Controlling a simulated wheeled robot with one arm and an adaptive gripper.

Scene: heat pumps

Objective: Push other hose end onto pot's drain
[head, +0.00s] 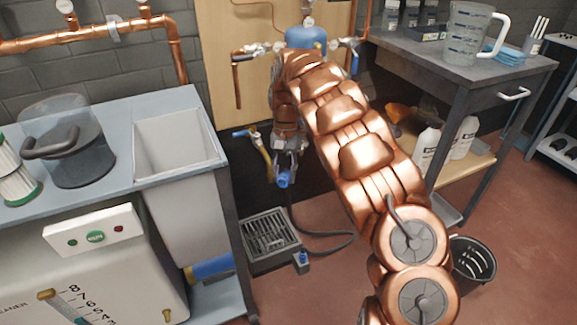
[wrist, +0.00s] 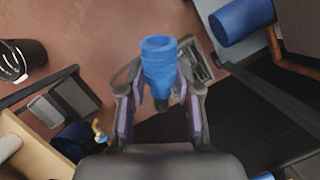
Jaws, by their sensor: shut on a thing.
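My gripper (head: 287,150) is shut on a blue hose end (head: 284,180) in front of the dark lower wall, above the floor grate. In the wrist view my gripper (wrist: 160,98) has a finger on each side of the blue hose end (wrist: 158,62). A black hose (head: 325,236) hangs down and loops on the floor to another blue end (head: 302,258) beside the grate. A blue pot-like vessel (head: 306,37) is on the pipework behind my arm, partly hidden. A brass-coloured valve with a blue lever (head: 243,133) is left of my gripper. I cannot tell which outlet is the drain.
A floor grate (head: 268,234) lies below my gripper. A bench with a grey sink (head: 178,150) stands left. A dark table (head: 470,75) with a jug (head: 466,32) stands right. A black bucket (head: 473,262) is on the floor at right, behind my arm.

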